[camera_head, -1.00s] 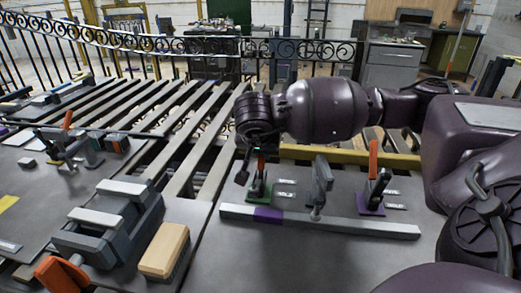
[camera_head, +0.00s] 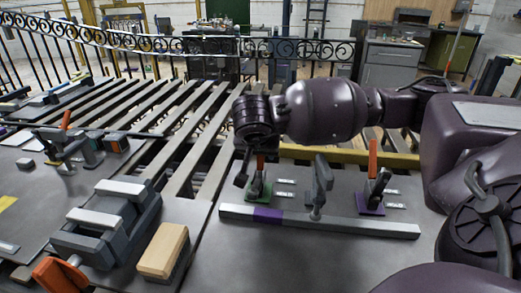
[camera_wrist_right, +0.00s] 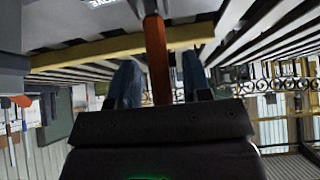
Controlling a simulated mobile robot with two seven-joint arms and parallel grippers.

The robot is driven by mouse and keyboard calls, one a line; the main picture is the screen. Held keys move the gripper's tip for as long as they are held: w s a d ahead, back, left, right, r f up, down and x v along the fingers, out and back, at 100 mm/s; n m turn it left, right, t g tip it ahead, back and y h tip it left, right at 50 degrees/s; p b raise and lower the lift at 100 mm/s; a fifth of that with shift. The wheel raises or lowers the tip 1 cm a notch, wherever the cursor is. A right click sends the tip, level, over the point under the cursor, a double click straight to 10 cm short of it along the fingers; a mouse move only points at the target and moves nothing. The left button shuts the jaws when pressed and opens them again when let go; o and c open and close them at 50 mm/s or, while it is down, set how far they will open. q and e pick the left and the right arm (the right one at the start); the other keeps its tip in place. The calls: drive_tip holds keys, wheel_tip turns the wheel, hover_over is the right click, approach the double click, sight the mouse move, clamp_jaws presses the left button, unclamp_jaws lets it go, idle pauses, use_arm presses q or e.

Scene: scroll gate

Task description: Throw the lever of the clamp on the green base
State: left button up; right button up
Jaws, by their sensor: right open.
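The clamp on the green base (camera_head: 257,191) stands on the grey plate in the head view. Its orange lever (camera_head: 260,162) points up, close beside my right gripper (camera_head: 243,168). In the right wrist view the orange lever (camera_wrist_right: 157,62) stands between the two bluish fingers of my right gripper (camera_wrist_right: 158,85), which are open with gaps on both sides. My left gripper is not in view.
A similar clamp on a purple base (camera_head: 370,205) stands to the right, its orange lever (camera_head: 372,158) upright. A long grey bar (camera_head: 350,225) with a grey upright post (camera_head: 320,185) lies in front. A vise (camera_head: 105,225) and a wooden block (camera_head: 163,250) are at left.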

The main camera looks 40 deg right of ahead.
drive_tip(key=shift+s+a+r, duration=0.15)
drive_tip(key=shift+a+r, duration=0.05)
drive_tip(key=shift+r, duration=0.25)
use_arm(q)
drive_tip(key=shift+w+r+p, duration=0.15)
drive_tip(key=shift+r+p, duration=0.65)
use_arm(e)
drive_tip(key=v, duration=0.9)
drive_tip(key=shift+s+a+r, duration=0.15)
drive_tip(key=shift+a+r, duration=0.05)
drive_tip(key=shift+r, duration=0.1)
